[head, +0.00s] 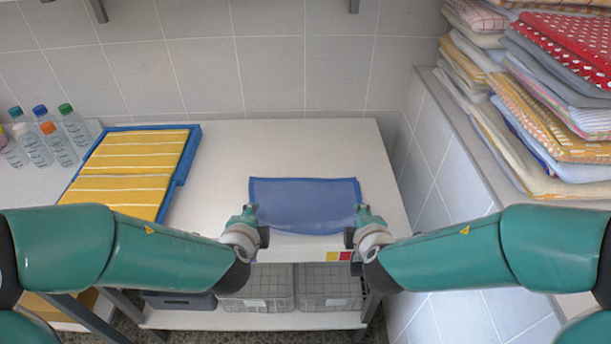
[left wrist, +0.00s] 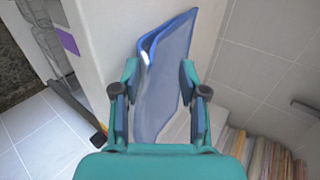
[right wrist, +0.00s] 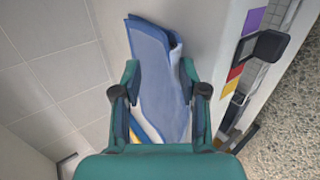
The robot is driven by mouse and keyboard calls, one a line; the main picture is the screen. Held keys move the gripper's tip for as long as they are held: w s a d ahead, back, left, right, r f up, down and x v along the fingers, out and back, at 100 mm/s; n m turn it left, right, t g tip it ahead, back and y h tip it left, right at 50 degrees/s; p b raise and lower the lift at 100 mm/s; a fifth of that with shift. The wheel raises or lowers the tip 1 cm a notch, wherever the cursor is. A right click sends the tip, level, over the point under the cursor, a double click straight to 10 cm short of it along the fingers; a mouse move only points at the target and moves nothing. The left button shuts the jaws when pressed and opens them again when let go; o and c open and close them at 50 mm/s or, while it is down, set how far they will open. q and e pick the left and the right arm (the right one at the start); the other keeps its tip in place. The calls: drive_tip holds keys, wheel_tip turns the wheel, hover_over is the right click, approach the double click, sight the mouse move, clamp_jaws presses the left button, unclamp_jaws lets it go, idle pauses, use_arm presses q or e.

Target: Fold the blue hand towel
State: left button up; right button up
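The blue hand towel (head: 305,203) lies flat as a wide rectangle on the white table, near its front edge, with darker blue borders. Its edge seems doubled in the left wrist view (left wrist: 171,75), where a small white patch shows, and in the right wrist view (right wrist: 155,75). My left gripper (head: 250,212) is at the towel's left side and my right gripper (head: 361,213) at its right side, both near the front corners. In both wrist views the fingers stand apart with towel visible between them. I cannot tell whether they touch it.
A blue tray (head: 188,150) with yellow striped towels (head: 130,165) lies to the left, with several capped bottles (head: 45,140) beyond. Stacked towels (head: 560,80) sit on a ledge at right. Grey baskets (head: 330,285) stand on the lower shelf. The table (head: 300,145) is clear behind the towel.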

use_arm(q)
drive_tip(key=shift+r, duration=0.3)
use_arm(e)
drive_tip(key=shift+r, duration=0.25)
use_arm(q)
drive_tip(key=s+r, duration=0.6)
drive_tip(key=r, duration=0.2)
drive_tip(key=shift+r, duration=0.2)
use_arm(e)
drive_tip(key=s+r, duration=0.6)
drive_tip(key=r, duration=0.2)
drive_tip(key=shift+r, duration=0.25)
use_arm(q)
drive_tip(key=shift+f, duration=0.1)
use_arm(e)
drive_tip(key=shift+f, duration=0.1)
